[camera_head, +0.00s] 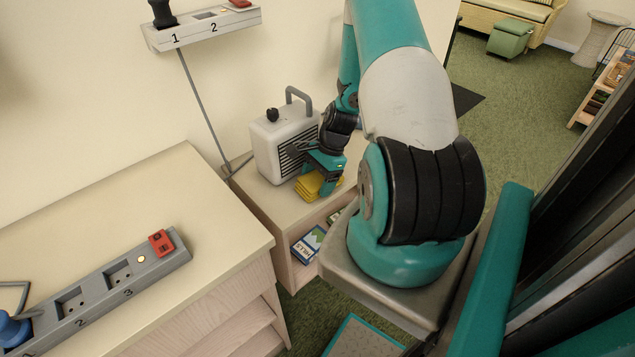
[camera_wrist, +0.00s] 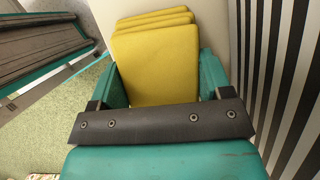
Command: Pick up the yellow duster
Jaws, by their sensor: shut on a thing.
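The yellow duster (camera_head: 309,186) is a folded stack of yellow cloth on top of the low wooden cabinet, in front of the grey heater. In the wrist view the duster (camera_wrist: 156,62) shows as several yellow layers between the two teal fingers. My gripper (camera_head: 325,178) is over the duster, and in the wrist view my gripper (camera_wrist: 158,85) is shut on it, one finger at each side. The head view does not show whether the duster is clear of the cabinet top; the far finger is partly hidden there.
A grey heater (camera_head: 284,143) with a handle and black knob stands right behind the duster. The cabinet top (camera_head: 262,203) is small; its open shelf holds a blue-and-white box (camera_head: 307,245). A larger cabinet (camera_head: 130,215) with a socket strip (camera_head: 95,295) is at left.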

